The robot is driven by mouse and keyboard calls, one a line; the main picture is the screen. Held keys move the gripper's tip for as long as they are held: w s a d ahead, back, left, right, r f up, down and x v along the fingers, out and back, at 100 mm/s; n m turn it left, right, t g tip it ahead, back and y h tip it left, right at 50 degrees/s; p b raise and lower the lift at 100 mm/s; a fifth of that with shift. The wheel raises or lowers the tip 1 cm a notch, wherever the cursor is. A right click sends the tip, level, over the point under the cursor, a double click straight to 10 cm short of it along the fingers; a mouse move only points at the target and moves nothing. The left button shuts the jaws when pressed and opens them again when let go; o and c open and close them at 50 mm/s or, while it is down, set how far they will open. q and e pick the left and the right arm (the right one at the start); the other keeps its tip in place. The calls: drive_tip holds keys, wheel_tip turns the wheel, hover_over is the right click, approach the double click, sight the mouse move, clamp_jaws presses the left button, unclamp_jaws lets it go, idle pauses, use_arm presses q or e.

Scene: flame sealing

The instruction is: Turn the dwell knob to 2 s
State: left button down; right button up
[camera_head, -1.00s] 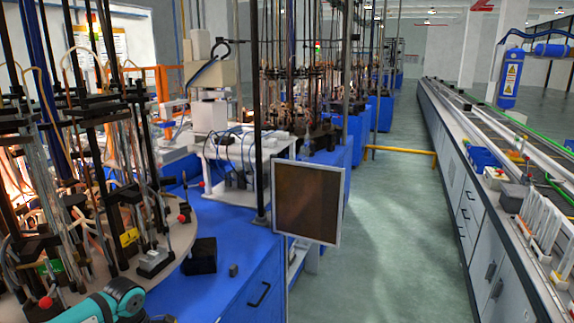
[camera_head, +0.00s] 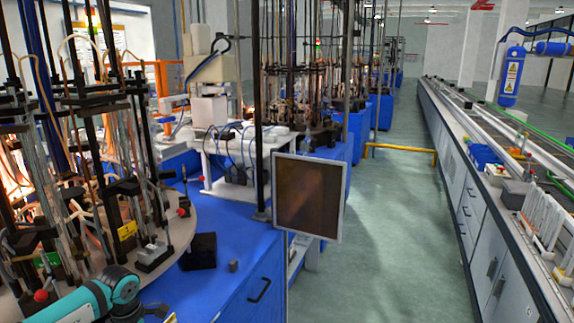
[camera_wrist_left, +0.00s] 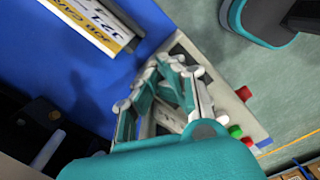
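My left arm's teal forearm (camera_head: 105,290) is at the bottom left of the head view; its gripper is almost wholly below the picture edge. In the left wrist view my left gripper (camera_wrist_left: 166,72) is over a pale control panel (camera_wrist_left: 232,112). Its fingertips are near each other, and I cannot tell whether they touch anything. The panel carries a red button (camera_wrist_left: 244,93) and a green button (camera_wrist_left: 235,131) to the right of the gripper. I cannot make out the dwell knob; the fingers cover part of the panel. My right gripper is not in view.
A round rack of glassware and burners (camera_head: 175,235) stands left on the blue bench (camera_head: 215,285). A black block (camera_head: 199,251) lies there. A framed dark panel (camera_head: 308,197) stands at the bench's right edge. In the wrist view a yellow-and-white label (camera_wrist_left: 92,22) is at upper left.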

use_arm(q)
drive_tip(key=shift+w+d+b, duration=0.2)
drive_tip(key=shift+w+b, duration=0.15)
drive_tip(key=shift+b, duration=0.05)
wheel_tip(320, 180, up, 6)
drive_tip(key=p, duration=0.4)
drive_tip(key=shift+r, duration=0.1)
